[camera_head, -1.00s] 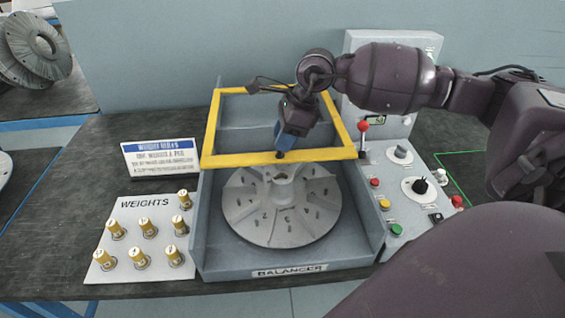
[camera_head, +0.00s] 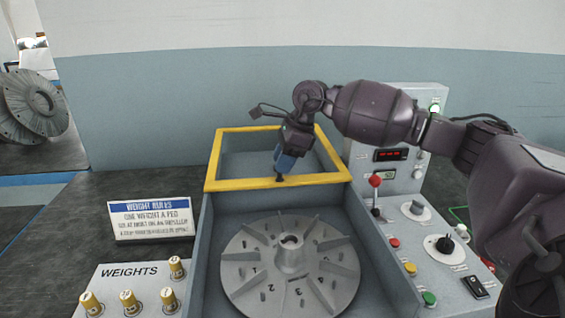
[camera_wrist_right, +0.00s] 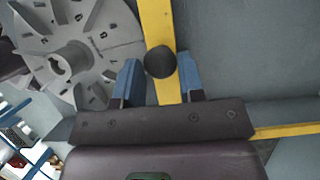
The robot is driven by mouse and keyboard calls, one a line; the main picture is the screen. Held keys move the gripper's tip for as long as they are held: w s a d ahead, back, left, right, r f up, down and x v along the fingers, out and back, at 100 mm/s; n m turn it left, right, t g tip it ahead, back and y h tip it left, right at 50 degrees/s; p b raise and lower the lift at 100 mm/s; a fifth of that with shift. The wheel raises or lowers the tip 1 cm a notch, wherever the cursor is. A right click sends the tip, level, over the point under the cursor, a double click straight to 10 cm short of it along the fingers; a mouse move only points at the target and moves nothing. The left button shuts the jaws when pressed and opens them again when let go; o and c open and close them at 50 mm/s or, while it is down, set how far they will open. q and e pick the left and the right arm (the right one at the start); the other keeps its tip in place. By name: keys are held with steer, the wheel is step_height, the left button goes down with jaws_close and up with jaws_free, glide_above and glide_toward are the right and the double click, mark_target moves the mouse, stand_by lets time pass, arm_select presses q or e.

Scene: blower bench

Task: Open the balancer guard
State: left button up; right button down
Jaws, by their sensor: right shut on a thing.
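The balancer guard is a yellow-edged frame (camera_head: 232,185) above the grey balancer box. Its front bar stands behind and above the grey bladed rotor (camera_head: 255,270), which is uncovered from the front. My right gripper (camera_head: 281,172) reaches down to the middle of the front bar and is shut on the black guard knob there. In the right wrist view, the blue fingers of the gripper (camera_wrist_right: 160,80) flank the round black knob (camera_wrist_right: 160,61) on the yellow bar (camera_wrist_right: 156,22). The rotor also shows there (camera_wrist_right: 105,50). My left gripper is out of view.
A control panel with a red-knobbed lever (camera_head: 375,181), buttons and dials stands right of the balancer. A grey-blue wall (camera_head: 150,110) is behind.

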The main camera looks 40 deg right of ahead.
steer(key=c, duration=0.7)
jaws_free()
steer(key=p+v, duration=0.1)
steer(key=v, duration=0.9)
steer(key=shift+s+r, duration=0.1)
steer(key=shift+r, duration=0.3)
